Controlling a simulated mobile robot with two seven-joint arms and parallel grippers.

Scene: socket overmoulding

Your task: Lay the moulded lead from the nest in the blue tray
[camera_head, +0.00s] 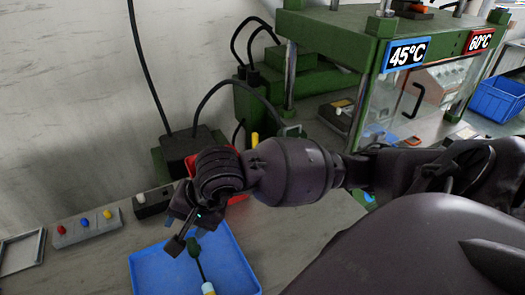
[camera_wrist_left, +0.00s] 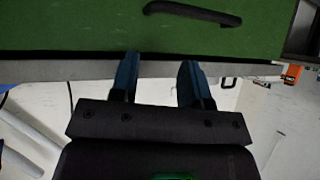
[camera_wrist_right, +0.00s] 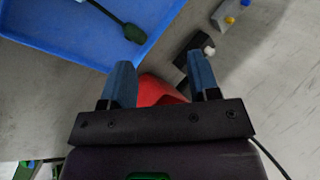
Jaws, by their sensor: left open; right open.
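The moulded lead (camera_head: 201,266) lies in the blue tray (camera_head: 240,268) at the bottom of the head view. Its dark green moulded end is near the tray's far side, and its white and yellow end is at the picture's bottom edge. The right wrist view also shows the lead's green end (camera_wrist_right: 133,33) inside a corner of the tray (camera_wrist_right: 60,42). My right gripper (camera_head: 187,234) is open and empty, above the tray's far edge and apart from the lead. My left gripper (camera_wrist_left: 157,80) is open and empty, facing a green surface with a black handle. I cannot make out the nest.
A green press (camera_head: 335,30) with temperature signs stands at the back right. A red object (camera_wrist_right: 160,90) is partly hidden behind my right gripper. A button box (camera_head: 87,228) and a small black box (camera_head: 153,201) sit left of the tray. Another blue bin (camera_head: 497,98) is far right.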

